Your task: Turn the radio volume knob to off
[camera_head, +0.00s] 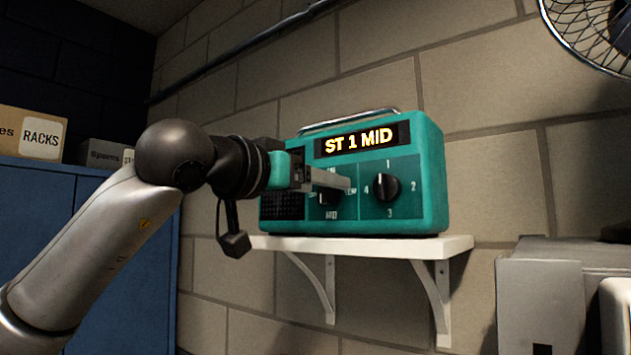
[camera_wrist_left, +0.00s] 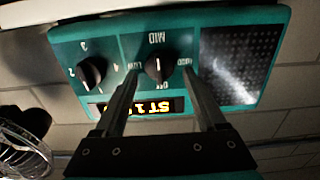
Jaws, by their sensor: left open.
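The teal radio (camera_head: 425,180) stands on a white wall shelf (camera_head: 455,245); its lit display (camera_head: 362,139) reads "ST 1 MID". The black volume knob (camera_wrist_left: 159,68) shows upside down in the left wrist view, its white mark towards MID; OFF is on the opposite side. In the head view the volume knob (camera_head: 328,197) is partly hidden by my fingers. My left gripper (camera_wrist_left: 160,77) is open, with one finger on each side of this knob; I cannot tell whether they touch it. The numbered station knob (camera_head: 387,188) is beside it. My right gripper is not in view.
A wire fan (camera_head: 597,30) is at the upper right. A grey boxy object (camera_head: 540,295) stands at the lower right. Blue cabinets (camera_head: 40,205) with a labelled RACKS box (camera_head: 35,133) are at the left. The brick wall is close behind the radio.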

